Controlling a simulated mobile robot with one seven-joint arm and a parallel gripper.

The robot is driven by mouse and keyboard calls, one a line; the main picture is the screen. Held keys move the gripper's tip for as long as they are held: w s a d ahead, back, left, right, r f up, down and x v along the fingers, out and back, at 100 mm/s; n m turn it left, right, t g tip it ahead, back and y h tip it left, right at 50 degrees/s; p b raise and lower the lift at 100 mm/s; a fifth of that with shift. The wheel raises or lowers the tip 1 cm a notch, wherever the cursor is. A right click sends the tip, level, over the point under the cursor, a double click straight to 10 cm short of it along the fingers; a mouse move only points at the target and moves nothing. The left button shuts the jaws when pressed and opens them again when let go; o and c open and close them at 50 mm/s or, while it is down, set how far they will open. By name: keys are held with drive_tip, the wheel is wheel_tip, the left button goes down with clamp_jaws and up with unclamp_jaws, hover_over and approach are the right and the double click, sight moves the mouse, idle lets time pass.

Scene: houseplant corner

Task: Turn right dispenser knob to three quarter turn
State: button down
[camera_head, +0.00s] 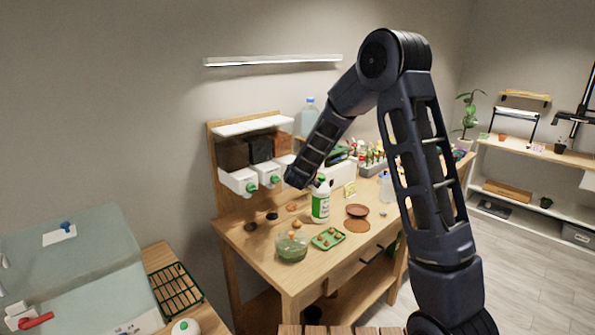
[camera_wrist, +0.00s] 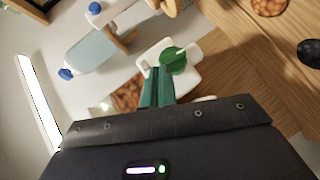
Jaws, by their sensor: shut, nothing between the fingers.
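A row of white dispensers (camera_head: 239,181) hangs on a wooden back panel. Green knobs show on the left one (camera_head: 251,187) and the middle one (camera_head: 275,180). The right dispenser (camera_head: 284,161) is mostly hidden behind my arm, and its knob does not show in the head view. In the wrist view, a green knob (camera_wrist: 174,59) sits on a white dispenser front (camera_wrist: 187,78). My gripper (camera_wrist: 159,72) has its green fingers together and empty, with the tips just left of this knob in the picture. I cannot tell whether they touch it.
The wooden table (camera_head: 258,229) below holds a white-and-green bottle (camera_head: 320,203), a glass bowl (camera_head: 291,247) and a green tray (camera_head: 328,238). A clear jug (camera_head: 309,117) stands high beside the panel. Bare wall lies left of the panel.

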drive_tip(key=shift+w+d+r+m+g+y, duration=0.25)
drive_tip(key=shift+m+g, duration=0.15)
drive_tip(key=shift+g, duration=0.15)
drive_tip(key=shift+w+d+r+m+g+y, duration=0.15)
drive_tip(key=shift+m+g+y, duration=0.1)
drive_tip(key=shift+m+g, duration=0.25)
idle(0.8)
drive_tip(key=shift+w+d+m+g+y, duration=0.25)
drive_tip(key=shift+m+g+y, duration=0.25)
drive_tip(key=shift+g, duration=0.35)
idle(0.4)
drive_tip(key=shift+w+d+f, duration=0.1)
drive_tip(key=shift+w+d, duration=0.6)
idle(1.3)
idle(1.5)
drive_tip(key=shift+r, duration=0.8)
drive_tip(key=shift+r, duration=0.1)
